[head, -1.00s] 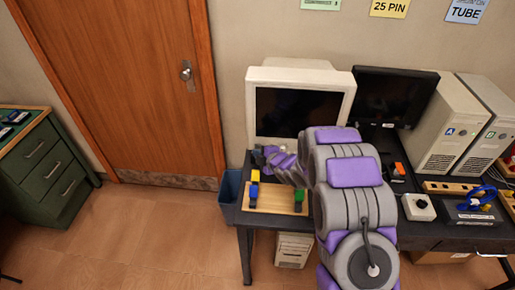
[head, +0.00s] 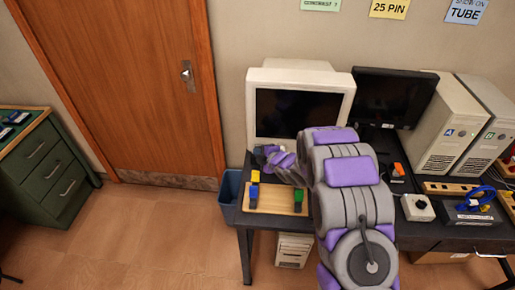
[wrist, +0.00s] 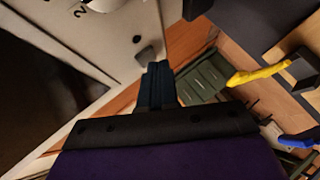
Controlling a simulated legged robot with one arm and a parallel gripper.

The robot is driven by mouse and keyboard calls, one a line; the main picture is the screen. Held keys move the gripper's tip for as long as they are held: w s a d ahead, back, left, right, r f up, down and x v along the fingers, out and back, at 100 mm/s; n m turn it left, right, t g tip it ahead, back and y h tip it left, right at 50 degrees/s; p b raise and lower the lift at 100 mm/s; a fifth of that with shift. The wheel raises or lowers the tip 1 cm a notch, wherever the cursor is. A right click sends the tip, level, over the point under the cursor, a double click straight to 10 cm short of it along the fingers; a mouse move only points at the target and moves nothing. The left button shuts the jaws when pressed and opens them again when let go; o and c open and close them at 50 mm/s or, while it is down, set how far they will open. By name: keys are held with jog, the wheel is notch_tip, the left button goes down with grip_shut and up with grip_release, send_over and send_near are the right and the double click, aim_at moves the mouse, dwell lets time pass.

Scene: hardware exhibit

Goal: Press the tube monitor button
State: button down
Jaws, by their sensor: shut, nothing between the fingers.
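The tube monitor (head: 345,80) is a bulky cream set with a dark screen, standing on the black desk in the head view. In the wrist view its cream front frame (wrist: 75,55) fills the left, beside the dark screen. A small dark round spot (wrist: 137,39) and a grey squarish button (wrist: 147,55) show on that frame. My gripper (wrist: 158,72) is shut and empty, its dark fingertips close to the grey button. I cannot tell whether they touch. In the head view my gripper (head: 262,152) is at the monitor's lower left corner, partly hard to make out.
A wooden board (head: 270,199) with yellow, blue and green connectors lies in front of the monitor. A black flat monitor (head: 392,97) and computer towers (head: 443,125) stand to the right. A blue bin (head: 230,190) is left of the desk. The floor before the door is clear.

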jog(key=shift+w, duration=0.15)
dwell(0.4)
jog(key=shift+s+b, duration=0.45)
jog(key=shift+s, duration=0.15)
jog(key=shift+s, duration=0.1)
jog(key=s+b, duration=0.3)
jog(key=s, duration=0.2)
jog(key=shift+s+a, duration=0.1)
jog(key=shift+s, duration=0.3)
dwell(0.4)
